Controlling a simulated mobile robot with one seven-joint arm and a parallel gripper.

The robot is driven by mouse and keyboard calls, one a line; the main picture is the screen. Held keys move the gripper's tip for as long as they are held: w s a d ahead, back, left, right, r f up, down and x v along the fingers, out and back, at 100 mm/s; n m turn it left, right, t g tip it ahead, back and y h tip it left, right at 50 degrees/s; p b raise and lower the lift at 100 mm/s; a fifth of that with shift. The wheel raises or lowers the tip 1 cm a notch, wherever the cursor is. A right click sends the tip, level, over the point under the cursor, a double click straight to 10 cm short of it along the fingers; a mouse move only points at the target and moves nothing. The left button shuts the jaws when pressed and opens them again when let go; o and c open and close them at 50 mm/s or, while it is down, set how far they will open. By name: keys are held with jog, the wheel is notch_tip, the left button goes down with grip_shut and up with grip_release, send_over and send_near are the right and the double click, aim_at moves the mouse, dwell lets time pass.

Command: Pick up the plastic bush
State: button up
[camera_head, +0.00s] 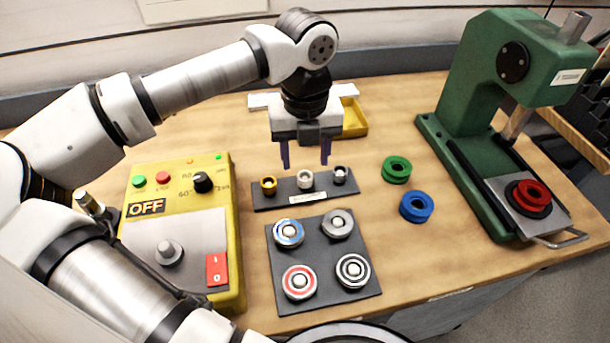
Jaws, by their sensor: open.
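Three small bushes stand in a row on a dark grey rack (290,197). The whitish one in the middle (305,180) looks like the plastic bush. A brass-coloured bush (268,185) is to its left and a silvery metal bush (340,174) to its right. My gripper (306,158) is open and empty, pointing down. Its two purple fingers are apart, and in the picture their tips lie just above the row, one to each side of the middle bush. They appear clear of the bushes; the exact height is hard to tell.
A dark plate (274,240) with several bearings lies in front. Green (396,169) and blue (416,206) rings lie to the right, before a green press (482,130) with a red ring (531,196). A yellow control box (226,270) is left, a yellow tray (356,118) behind.

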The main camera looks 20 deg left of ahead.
aim_at(305, 178)
jog(key=shift+w+f+p, duration=0.1)
jog(key=shift+f+p, duration=0.65)
jog(key=shift+f, duration=1.6)
jog(key=c, duration=1)
jog(key=shift+c, duration=0.2)
